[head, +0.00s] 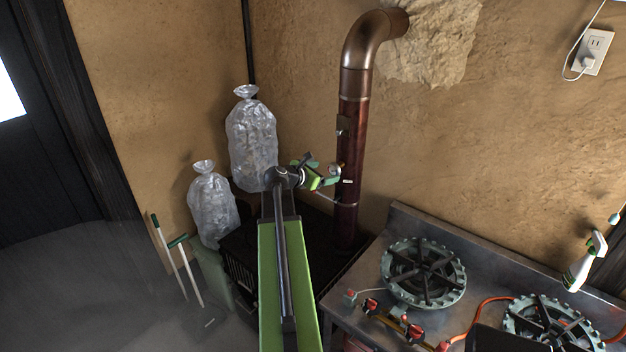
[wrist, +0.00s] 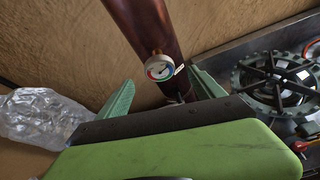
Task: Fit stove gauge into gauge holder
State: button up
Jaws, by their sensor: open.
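The stove gauge (wrist: 160,67) is a small round dial with a coloured band and a dark needle. It shows against the dark red stovepipe (wrist: 138,22) in the wrist view, and as a small pale disc (head: 334,169) beside the pipe in the head view. My gripper (head: 328,171) is open at the pipe's left side. In the wrist view its green fingers stand apart, one on each side of the gauge, with gaps to it. I cannot make out the gauge holder clearly, nor tell whether the gauge sits in it.
A steel counter with a gas burner (head: 423,272) and a second burner (head: 553,323) lies at the right. A spray bottle (head: 586,262) is at the far right.

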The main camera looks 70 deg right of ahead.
aim_at(333, 170)
jog(key=b+x, duration=0.2)
jog(key=x, duration=0.5)
jog(key=shift+a, duration=0.1)
jog(key=c, duration=1.5)
jog(key=w+a, duration=0.1)
jog(key=a, duration=0.2)
jog(key=w+a, duration=0.1)
jog(key=a, duration=0.2)
jog(key=w+a, duration=0.1)
jog(key=a, duration=0.2)
jog(key=shift+w+a+f+b, duration=0.2)
jog(key=shift+f+b, duration=0.1)
jog(key=shift+f, duration=0.1)
